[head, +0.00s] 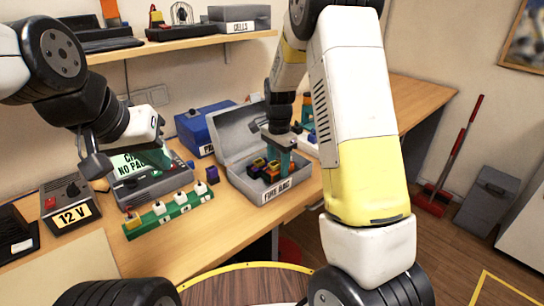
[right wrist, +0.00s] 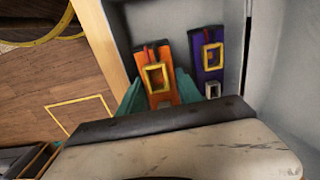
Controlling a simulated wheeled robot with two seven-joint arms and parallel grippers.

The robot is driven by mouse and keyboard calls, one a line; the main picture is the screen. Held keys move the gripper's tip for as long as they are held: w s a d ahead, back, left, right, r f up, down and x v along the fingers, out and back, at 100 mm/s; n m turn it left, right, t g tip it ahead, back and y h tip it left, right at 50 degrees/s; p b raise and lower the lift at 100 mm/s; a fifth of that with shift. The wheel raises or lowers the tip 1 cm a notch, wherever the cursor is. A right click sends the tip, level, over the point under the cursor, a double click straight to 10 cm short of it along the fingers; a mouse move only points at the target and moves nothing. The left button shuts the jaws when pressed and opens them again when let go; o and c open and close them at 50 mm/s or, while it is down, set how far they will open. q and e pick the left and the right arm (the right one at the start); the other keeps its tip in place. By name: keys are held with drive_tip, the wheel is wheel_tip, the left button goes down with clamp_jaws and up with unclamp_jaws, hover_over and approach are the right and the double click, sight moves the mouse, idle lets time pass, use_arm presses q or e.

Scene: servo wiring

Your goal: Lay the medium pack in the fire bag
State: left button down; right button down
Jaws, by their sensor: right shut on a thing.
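The fire bag (head: 232,179) is an open grey box with a raised lid, on the bench at the middle of the head view. My right gripper (head: 280,166) reaches down into it. In the right wrist view its teal fingers stand on both sides of an orange pack (right wrist: 162,88) with a yellow loop, shut on it inside the box. A purple pack (right wrist: 207,60) sits beside it in the box. I cannot tell by size which pack is the medium one. My left gripper (head: 161,156) is above the charger, its jaw opening unclear.
A green strip (head: 168,214) with several white knobs lies in front of the charger (head: 150,186). A small purple block (head: 212,174) stands left of the fire bag. A 12 V supply (head: 70,203) is at left, a blue box (head: 203,122) behind. The shelf (head: 180,44) hangs above.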

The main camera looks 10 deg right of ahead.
sight(278, 162)
drive_tip(key=shift+f, duration=0.15)
drive_tip(key=shift+f, duration=0.35)
drive_tip(key=shift+f, duration=0.1)
drive_tip(key=c, duration=1.1)
unclamp_jaws()
wheel_tip(278, 162, up, 13)
drive_tip(key=s+d+r+n+t+y, duration=0.25)
drive_tip(key=s+r+n, duration=0.25)
drive_tip(key=s+r, duration=0.55)
drive_tip(key=s+n+t, duration=0.1)
drive_tip(key=s+n, duration=0.1)
drive_tip(key=s, duration=0.2)
drive_tip(key=s+n+t, duration=0.1)
drive_tip(key=s+n, duration=0.1)
drive_tip(key=s, duration=0.3)
drive_tip(key=s+n+t, duration=0.1)
drive_tip(key=s+n, duration=0.1)
drive_tip(key=s, duration=0.3)
drive_tip(key=shift+s+f+n+t, duration=0.25)
drive_tip(key=shift+f+n+t, duration=0.1)
drive_tip(key=shift+n, duration=0.05)
